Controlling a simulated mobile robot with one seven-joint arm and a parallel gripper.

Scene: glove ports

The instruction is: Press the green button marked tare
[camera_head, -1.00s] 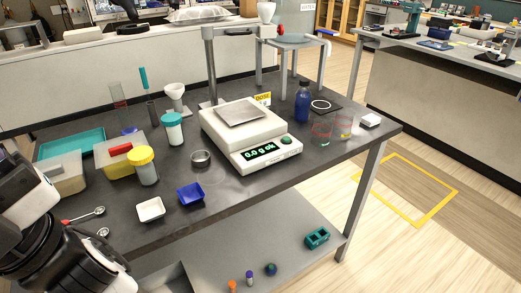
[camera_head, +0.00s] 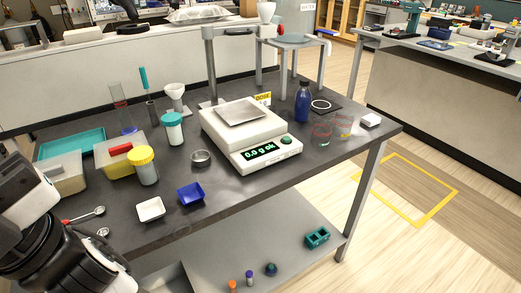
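The green button (camera_head: 286,140) is on the front panel of a white balance (camera_head: 232,138), at the right of the lit display (camera_head: 262,151), which reads "0.0 g ok". The lettering on the button is too small to read. The balance stands on the dark bench, and its metal pan (camera_head: 240,111) is empty. Part of my arm shows at the lower left, well away from the balance. My gripper's fingers are not visible in this view.
A blue weighing boat (camera_head: 190,194), a white boat (camera_head: 151,209) and a small metal dish (camera_head: 201,158) lie before and left of the balance. A yellow-lidded jar (camera_head: 143,166) and teal-lidded jar (camera_head: 172,129) stand further left. A blue bottle (camera_head: 302,102) and glass beakers (camera_head: 321,133) stand right.

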